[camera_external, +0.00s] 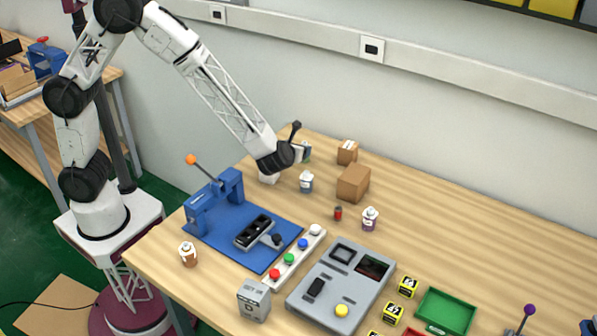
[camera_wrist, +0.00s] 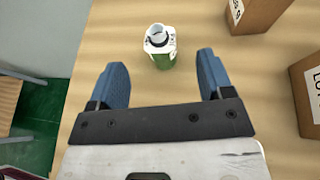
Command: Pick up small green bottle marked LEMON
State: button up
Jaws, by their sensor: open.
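A small green bottle (camera_wrist: 160,44) with a white top stands upright on the table in the wrist view. It is ahead of my gripper (camera_wrist: 161,66), roughly centred between the two blue fingers. The fingers are apart with nothing held between them, and I see no contact with the bottle. The marking on the bottle is too small to read. In the external view, my wrist hides most of the area around the green bottle (camera_external: 307,154), which shows only in part at the table's far side.
Cardboard boxes (camera_external: 353,183) (camera_external: 347,152) stand right of the green bottle. A blue press (camera_external: 216,200) stands left on a blue base.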

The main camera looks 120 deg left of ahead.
aim_at(304, 144)
jog(key=shift+a, duration=0.1)
jog(key=shift+x, duration=1.2)
jog(key=shift+a+f, duration=0.1)
jog(key=shift+x, duration=2.45)
jog(key=shift+s, duration=0.1)
jog(key=shift+c, duration=0.5)
jog(key=c, duration=0.9)
